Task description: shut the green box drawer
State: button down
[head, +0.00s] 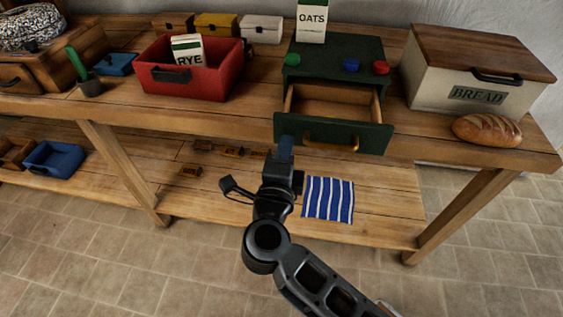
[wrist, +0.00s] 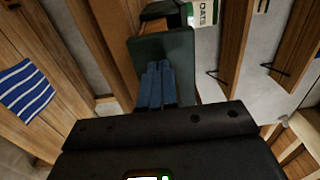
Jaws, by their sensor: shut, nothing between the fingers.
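The green box (head: 335,58) stands on the wooden bench, and its drawer (head: 360,136) is pulled well out toward me. The drawer's inside is bare wood and looks empty, and a brass handle is on its front. My gripper (head: 286,148) is shut and empty, at the left part of the drawer front. In the wrist view the blue fingers (wrist: 156,86) lie together over the green drawer front (wrist: 178,50). I cannot tell whether they touch it.
A red bin (head: 190,75) stands left; a bread box (head: 460,80) and loaf (head: 487,129) stand right. A striped cloth (head: 328,198) lies on the lower shelf.

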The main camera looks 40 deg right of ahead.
aim_at(292, 115)
jog(key=shift+w+d, duration=0.4)
jog(key=shift+d, duration=0.05)
jog(key=p+x, duration=0.2)
jog(key=x, duration=0.7)
jog(key=shift+r+p, duration=0.15)
jog(key=shift+p, duration=0.15)
jog(key=shift+w+d, duration=0.2)
jog(key=shift+d, duration=0.05)
